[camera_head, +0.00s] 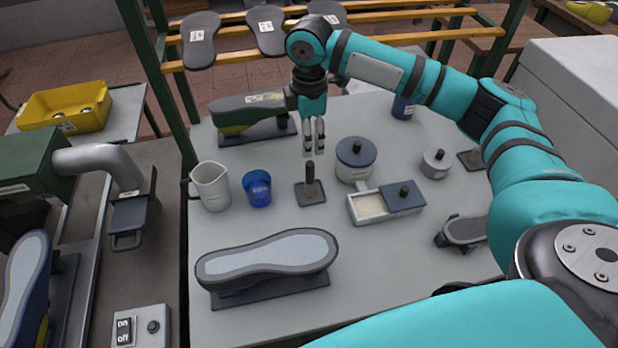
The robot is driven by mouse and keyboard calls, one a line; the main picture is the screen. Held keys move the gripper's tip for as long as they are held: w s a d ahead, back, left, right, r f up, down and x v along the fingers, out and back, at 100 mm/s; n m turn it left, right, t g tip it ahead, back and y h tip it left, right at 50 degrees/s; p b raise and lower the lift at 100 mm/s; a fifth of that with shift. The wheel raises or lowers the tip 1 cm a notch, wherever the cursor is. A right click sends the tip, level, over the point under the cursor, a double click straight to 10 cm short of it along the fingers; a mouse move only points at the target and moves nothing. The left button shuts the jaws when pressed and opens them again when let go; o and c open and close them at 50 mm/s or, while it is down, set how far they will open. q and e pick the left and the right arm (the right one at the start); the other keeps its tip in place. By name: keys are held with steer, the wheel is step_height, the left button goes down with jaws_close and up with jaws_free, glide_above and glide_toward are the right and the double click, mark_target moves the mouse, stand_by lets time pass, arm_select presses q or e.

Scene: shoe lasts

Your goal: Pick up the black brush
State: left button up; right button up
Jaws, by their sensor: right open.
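A small black upright handle on a flat square base (311,188) stands near the middle of the white table; it looks like the black brush, though its bristles cannot be made out. My right gripper (314,148) points straight down just above and slightly behind this handle. Its two fingers are apart with a narrow gap, and nothing is between them. The fingertips appear apart from the handle. My left gripper is out of view.
Around the handle stand a blue cup (257,188), white pitcher (211,187), lidded pot (355,160) and a box with a dark lid (386,203). A shoe last (268,262) lies in front; another (240,115) lies behind.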

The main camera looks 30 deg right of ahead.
mark_target(310, 171)
step_height(310, 171, down, 7)
steer(key=shift+r+p, duration=0.2)
steer(key=shift+p, duration=0.4)
step_height(310, 171, down, 5)
steer(key=shift+r+p, duration=0.1)
steer(key=shift+p, duration=0.9)
steer(key=shift+f, duration=0.3)
jaws_close()
